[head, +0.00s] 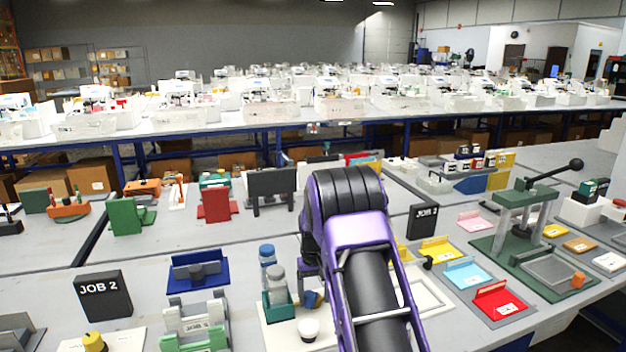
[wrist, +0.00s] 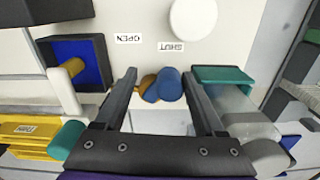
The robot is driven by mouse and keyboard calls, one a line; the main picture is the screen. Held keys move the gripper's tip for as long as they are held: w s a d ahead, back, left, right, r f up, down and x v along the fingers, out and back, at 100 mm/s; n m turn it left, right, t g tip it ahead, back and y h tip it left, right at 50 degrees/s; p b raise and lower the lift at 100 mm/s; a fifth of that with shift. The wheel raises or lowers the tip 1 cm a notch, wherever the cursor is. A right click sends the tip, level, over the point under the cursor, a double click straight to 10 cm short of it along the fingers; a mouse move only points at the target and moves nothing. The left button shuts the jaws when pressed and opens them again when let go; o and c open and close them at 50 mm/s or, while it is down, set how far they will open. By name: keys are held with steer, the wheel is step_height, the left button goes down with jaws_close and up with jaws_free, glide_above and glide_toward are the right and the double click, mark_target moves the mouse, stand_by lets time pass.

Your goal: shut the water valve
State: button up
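The water valve appears in the wrist view as a rounded blue handle (wrist: 168,84) with a brass part (wrist: 148,88) at its left. The "OPEN" label (wrist: 129,38) and the "SHUT" label (wrist: 171,46) read upside down on the pale board beyond it; the blue handle is nearer "SHUT". My gripper (wrist: 160,80) is open, one finger on each side of the valve, the right finger close to the blue handle. I cannot tell whether they touch.
A teal holder (wrist: 222,74) with grey-capped bottles stands close to the right finger. A dark tray with a blue inside (wrist: 88,58) and brass peg lies left. A white round knob (wrist: 193,18) sits beyond. In the head view, a blue-capped bottle (head: 267,254) stands by the arm.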

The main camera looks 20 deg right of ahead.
steer(key=d+n, duration=0.1)
steer(key=n, duration=0.2)
steer(key=shift+s+d, duration=0.1)
steer(key=shift+d, duration=0.25)
steer(key=n, duration=0.1)
steer(key=d+n+p, duration=0.1)
steer(key=n, duration=0.2)
steer(key=shift+w+d+r+n, duration=0.1)
steer(key=shift+w+d+n, duration=0.1)
steer(key=shift+d+n, duration=0.2)
steer(key=w+a+r+n+t+h, duration=0.1)
steer(key=w+r+t, duration=0.2)
steer(key=r, duration=1.2)
steer(key=w+r+n+t, duration=0.1)
steer(key=w+r+t, duration=0.2)
steer(key=r, duration=1.3)
steer(key=shift+a+n+h, duration=0.35)
steer(key=shift+n+h, duration=0.05)
